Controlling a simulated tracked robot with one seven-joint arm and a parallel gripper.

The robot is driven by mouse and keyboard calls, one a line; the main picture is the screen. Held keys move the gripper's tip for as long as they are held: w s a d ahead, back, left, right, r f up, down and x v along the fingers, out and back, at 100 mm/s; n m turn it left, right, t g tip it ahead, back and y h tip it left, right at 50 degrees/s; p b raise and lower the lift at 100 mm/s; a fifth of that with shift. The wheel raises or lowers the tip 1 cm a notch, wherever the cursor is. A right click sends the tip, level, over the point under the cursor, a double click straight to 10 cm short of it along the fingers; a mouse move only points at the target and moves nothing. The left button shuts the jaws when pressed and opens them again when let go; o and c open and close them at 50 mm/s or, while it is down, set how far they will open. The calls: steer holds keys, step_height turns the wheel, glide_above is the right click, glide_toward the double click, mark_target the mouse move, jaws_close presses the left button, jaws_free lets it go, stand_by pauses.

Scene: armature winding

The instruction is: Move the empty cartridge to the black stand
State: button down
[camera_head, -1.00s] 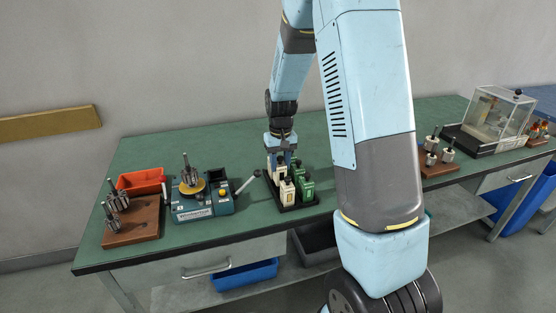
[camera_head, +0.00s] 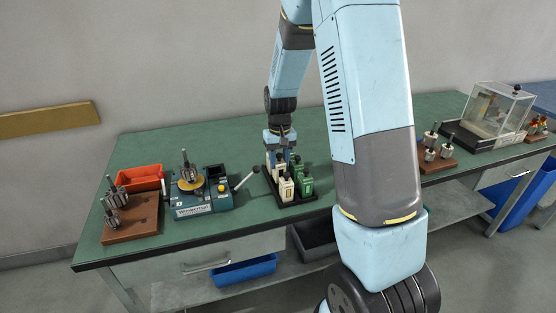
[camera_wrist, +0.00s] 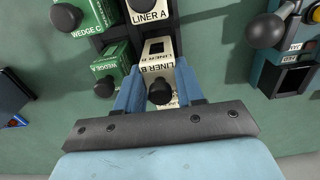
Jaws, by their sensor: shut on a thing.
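My gripper (camera_head: 280,150) is over the back left of the black stand (camera_head: 301,202). In the wrist view, my gripper (camera_wrist: 157,92) is shut on a cream cartridge marked LINER B (camera_wrist: 157,68) with a black knob on top. A dark opening shows in the cartridge's top; I cannot tell how full it is, or whether it sits fully down in the stand. Another cream cartridge, LINER A (camera_wrist: 150,14), stands beyond it. Two green cartridges are to the left, one marked WEDGE C (camera_wrist: 84,22), the other (camera_wrist: 110,65) partly legible.
A blue winding machine (camera_head: 203,204) with a lever and an empty dark socket (camera_wrist: 293,80) stands left of the stand. An orange bin (camera_head: 139,178) and a brown block with armatures (camera_head: 133,225) are further left. A clear-covered box (camera_head: 499,108) stands far right.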

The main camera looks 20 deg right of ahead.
steer(key=shift+f, duration=1.15)
steer(key=c, duration=0.6)
jaws_free()
steer(key=shift+r, duration=2.25)
